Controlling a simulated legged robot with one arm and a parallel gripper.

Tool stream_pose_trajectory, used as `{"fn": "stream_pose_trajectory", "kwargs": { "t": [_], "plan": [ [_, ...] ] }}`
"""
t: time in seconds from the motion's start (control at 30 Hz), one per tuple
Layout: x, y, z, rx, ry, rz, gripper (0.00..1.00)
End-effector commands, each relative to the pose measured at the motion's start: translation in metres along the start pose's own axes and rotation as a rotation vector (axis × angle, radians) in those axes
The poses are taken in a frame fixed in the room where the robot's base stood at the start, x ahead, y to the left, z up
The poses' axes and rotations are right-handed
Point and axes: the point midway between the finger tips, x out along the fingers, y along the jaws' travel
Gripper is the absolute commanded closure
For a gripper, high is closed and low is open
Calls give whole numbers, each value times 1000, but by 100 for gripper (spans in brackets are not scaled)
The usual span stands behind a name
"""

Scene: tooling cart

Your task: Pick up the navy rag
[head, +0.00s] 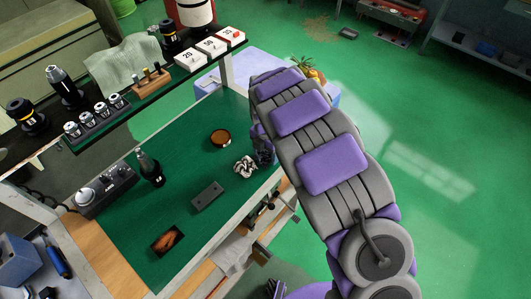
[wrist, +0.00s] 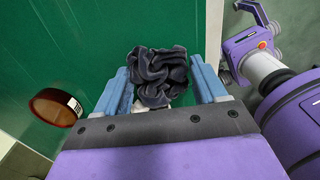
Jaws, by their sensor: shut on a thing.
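The navy rag (wrist: 158,78) is a dark crumpled bundle between the two blue fingers of my gripper (wrist: 158,70) in the wrist view. The fingers press on its left and right sides, and the gripper is shut on it. Green surface shows around the rag; I cannot tell whether it still touches the mat. In the head view a dark bit of the rag (head: 265,156) shows at the right edge of the green mat, beside my arm. My arm hides most of the gripper there.
A shelf (head: 150,98) with several tools and cards runs along the back.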

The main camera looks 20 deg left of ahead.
Motion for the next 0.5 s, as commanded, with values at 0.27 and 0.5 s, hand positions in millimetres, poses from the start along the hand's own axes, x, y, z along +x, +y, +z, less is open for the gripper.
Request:
{"fn": "stream_pose_trajectory", "kwargs": {
  "t": [0.27,0.5],
  "plan": [
    [-33,-2,-3,-1,-1,0,64],
    [-34,-22,-22,0,2,0,64]
  ]
}}
